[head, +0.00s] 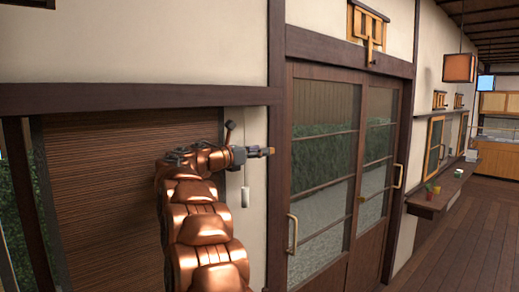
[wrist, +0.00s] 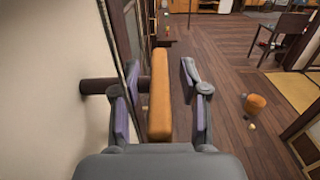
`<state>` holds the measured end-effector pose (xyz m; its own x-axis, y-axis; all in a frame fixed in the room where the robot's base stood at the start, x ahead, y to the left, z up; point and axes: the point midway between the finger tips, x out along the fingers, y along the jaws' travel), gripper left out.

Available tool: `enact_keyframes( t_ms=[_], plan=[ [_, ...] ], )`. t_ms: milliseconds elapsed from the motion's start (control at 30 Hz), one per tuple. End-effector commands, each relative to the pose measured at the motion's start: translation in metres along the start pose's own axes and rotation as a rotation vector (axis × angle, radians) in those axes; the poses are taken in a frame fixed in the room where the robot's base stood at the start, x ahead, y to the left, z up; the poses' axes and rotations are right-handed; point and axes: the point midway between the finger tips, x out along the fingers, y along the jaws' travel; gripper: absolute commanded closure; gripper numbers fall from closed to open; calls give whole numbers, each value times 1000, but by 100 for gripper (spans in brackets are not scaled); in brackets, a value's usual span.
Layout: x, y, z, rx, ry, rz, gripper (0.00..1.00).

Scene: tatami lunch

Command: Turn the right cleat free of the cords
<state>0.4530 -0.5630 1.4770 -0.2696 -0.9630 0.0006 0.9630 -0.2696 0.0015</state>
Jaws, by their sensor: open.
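The right cleat is a tan wooden bar (wrist: 159,105) between my fingers in the wrist view, joined to a dark peg (wrist: 98,86) from the wall. Its tan end (head: 270,151) shows in the head view, beside the dark door post. My gripper (wrist: 155,72) is open, with one purple-padded finger on each side of the bar and gaps visible. In the head view my gripper (head: 257,152) is at the cleat and hides much of it. Cords (wrist: 131,45) run close by the left finger; whether they touch the bar I cannot tell. A pale cord weight (head: 245,197) hangs below my gripper.
A brown slatted blind (head: 130,190) covers the window at left. Glazed sliding doors (head: 325,170) stand right of the post. A wall shelf (head: 435,195) with small pots is farther right. The wooden floor (wrist: 225,100) is mostly clear, with an orange pot (wrist: 256,104) on it.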

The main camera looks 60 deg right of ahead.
Motion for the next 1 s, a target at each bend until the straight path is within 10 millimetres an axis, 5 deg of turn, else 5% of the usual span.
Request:
enact_keyframes(
  t_ms=[367, 767, 1000],
  plan=[
    [6, 0, -1, -1, 0, 1, 56],
    [6, 0, -1, -1, 1, 1, 98],
    [6, 0, -1, -1, 1, 1, 100]
  ],
)
